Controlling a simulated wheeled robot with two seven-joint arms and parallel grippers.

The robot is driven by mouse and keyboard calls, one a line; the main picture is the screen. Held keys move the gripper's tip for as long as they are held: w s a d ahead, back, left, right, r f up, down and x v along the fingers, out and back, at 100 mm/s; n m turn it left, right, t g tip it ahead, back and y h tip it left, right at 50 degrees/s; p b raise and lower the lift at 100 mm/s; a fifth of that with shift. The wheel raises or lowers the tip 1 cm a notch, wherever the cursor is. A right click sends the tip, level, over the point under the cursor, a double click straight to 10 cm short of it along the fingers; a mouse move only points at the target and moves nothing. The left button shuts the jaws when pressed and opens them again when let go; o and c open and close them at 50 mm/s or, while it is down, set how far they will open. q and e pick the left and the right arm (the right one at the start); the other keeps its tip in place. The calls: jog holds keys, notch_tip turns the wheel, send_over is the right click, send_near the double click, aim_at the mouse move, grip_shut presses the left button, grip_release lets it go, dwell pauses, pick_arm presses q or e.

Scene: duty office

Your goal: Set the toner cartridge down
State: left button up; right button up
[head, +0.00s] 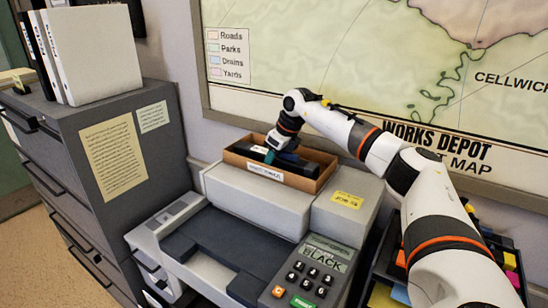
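The toner cartridge (291,161) is a long dark piece with a teal part near its left end. It lies in or just above an open cardboard tray (268,174) with a white label on its front, on top of the printer. My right gripper (271,151) points down at the left part of the cartridge, inside the tray's outline. Its fingertips are small and dark against the cartridge, so I cannot tell whether they grip it. The cartridge's underside is hidden by the tray's front wall. My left gripper is out of view.
The grey printer (262,201) has a keypad and a display reading "BLACK" at front right. A dark filing cabinet (110,150) with white binders (92,52) stands at left. A wall map (330,60) is close behind the tray. A dark organiser with colourful items (510,262) is at right.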

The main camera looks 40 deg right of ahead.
jog(key=b+v, duration=0.2)
jog(key=v, duration=0.9)
jog(key=shift+b, duration=0.4)
jog(key=shift+s+d+r, duration=0.1)
jog(key=shift+s+r, duration=0.15)
jog(key=shift+r, duration=0.3)
